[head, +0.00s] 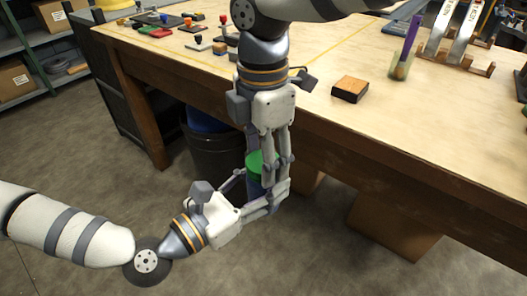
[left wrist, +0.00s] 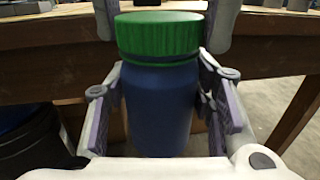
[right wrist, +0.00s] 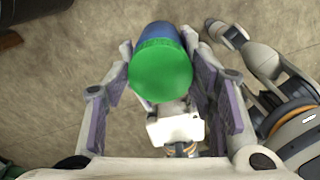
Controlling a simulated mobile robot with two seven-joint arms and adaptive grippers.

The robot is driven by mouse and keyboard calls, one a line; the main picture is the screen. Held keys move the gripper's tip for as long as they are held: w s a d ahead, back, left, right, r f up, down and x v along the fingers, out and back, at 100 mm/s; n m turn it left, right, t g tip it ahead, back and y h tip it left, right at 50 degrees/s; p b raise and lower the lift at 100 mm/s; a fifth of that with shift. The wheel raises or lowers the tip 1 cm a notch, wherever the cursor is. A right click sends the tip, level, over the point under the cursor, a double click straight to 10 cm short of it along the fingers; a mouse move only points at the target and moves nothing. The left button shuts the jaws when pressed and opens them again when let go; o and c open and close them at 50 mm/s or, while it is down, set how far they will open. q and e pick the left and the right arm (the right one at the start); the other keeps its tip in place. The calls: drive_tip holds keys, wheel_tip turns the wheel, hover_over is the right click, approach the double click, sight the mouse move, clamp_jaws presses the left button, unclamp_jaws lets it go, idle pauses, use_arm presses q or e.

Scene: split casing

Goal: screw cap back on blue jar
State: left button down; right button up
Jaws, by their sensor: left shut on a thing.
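The blue jar (head: 254,189) is held upright in the air in front of the bench edge. My left gripper (head: 260,196) is shut on its body from the side, and the jar fills its jaws in the left wrist view (left wrist: 158,108). The green cap (left wrist: 158,37) sits level on top of the jar; it also shows in the right wrist view (right wrist: 161,70). The threads are hidden. My right gripper (head: 267,168) points down from above, its fingers on either side of the cap. I cannot tell whether they touch it.
The wooden bench (head: 320,70) is close behind the grippers. A dark bin (head: 213,150) stands below.

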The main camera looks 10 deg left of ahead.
drive_tip(key=c, duration=0.6)
drive_tip(key=m, duration=1.7)
drive_tip(key=shift+m, duration=0.4)
drive_tip(key=o, duration=1.3)
drive_tip(key=shift+c, duration=0.2)
wheel_tip(320, 180, up, 4)
drive_tip(key=shift+r, duration=0.25)
